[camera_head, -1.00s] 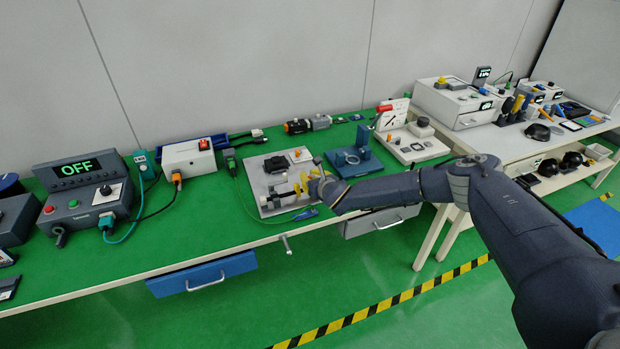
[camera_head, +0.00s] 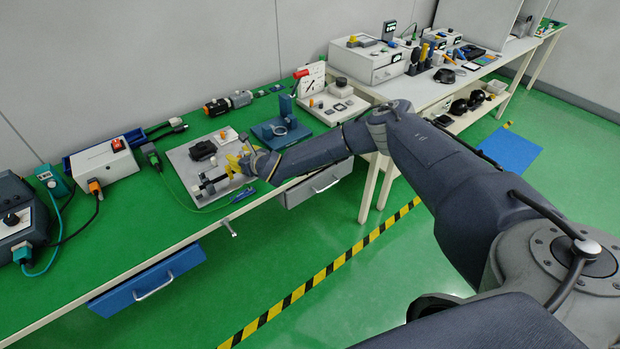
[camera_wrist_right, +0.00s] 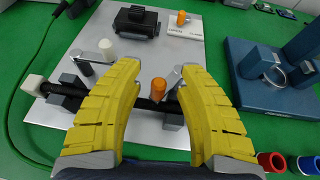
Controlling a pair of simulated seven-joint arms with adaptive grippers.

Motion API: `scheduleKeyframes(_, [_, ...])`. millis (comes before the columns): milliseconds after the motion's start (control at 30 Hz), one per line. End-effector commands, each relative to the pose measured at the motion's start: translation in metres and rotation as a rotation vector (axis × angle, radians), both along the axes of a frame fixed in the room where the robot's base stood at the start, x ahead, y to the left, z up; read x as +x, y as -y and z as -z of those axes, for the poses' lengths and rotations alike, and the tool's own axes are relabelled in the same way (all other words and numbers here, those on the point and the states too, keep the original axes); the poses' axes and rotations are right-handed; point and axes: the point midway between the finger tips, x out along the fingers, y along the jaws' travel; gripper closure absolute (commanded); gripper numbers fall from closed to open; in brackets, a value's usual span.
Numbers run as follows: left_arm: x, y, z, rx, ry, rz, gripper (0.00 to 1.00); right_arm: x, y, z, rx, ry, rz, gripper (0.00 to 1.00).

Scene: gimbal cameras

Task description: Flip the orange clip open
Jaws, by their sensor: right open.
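The orange clip (camera_wrist_right: 158,89) is a small orange-tipped part on a dark horizontal rod over a grey plate (camera_wrist_right: 147,123), seen in the right wrist view. My right gripper (camera_wrist_right: 160,68) has yellow fingers, open and apart, one on each side of the orange tip. I see no clear contact with it. In the head view my right gripper (camera_head: 238,163) is over the plate (camera_head: 183,160), and the clip is too small to make out there. My left gripper is not in view.
A black block (camera_wrist_right: 136,22) and a white box with an orange knob (camera_wrist_right: 182,18) are behind. A blue stand (camera_wrist_right: 270,82) is at right. Green table (camera_head: 130,215) is clear in front.

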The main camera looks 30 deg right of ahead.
Motion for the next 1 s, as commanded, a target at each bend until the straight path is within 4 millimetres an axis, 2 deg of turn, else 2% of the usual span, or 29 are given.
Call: scheduleKeyframes(1000, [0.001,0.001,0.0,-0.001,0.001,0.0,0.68,-0.005,0.019,0.002,0.002,-0.002,-0.33,0.62])
